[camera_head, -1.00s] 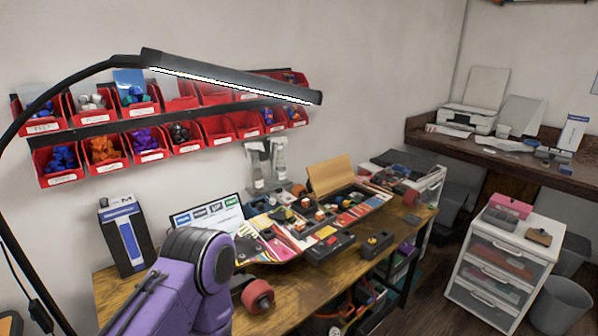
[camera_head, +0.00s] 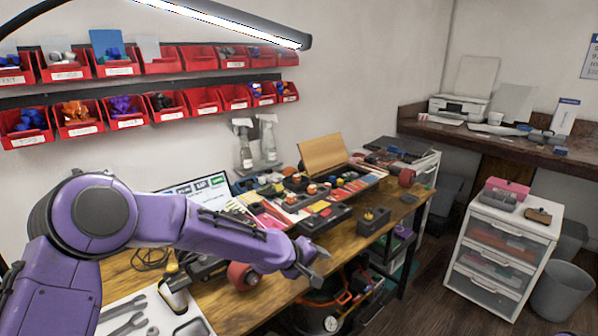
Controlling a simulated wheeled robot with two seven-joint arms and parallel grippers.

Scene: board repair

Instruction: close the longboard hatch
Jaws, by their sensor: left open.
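The longboard (camera_head: 268,217) lies upside down on the wooden workbench, with colourful graphics and red wheels. Its hatch, a tan wooden panel (camera_head: 322,153), stands open, tilted up at the far side of the board's compartment. Small parts and coloured items show in the compartment. My left gripper (camera_head: 318,262) is at the end of the purple arm from the left, near the bench's front edge. It is in front of the board, well short of the hatch, open and empty. My right gripper is not in view.
A lamp (camera_head: 230,22) hangs above. Red bins (camera_head: 205,100) line the wall. A small dark box (camera_head: 374,220) stands on the bench's front right. Tools (camera_head: 130,318) lie at the front left. A white drawer unit (camera_head: 503,255) stands to the right.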

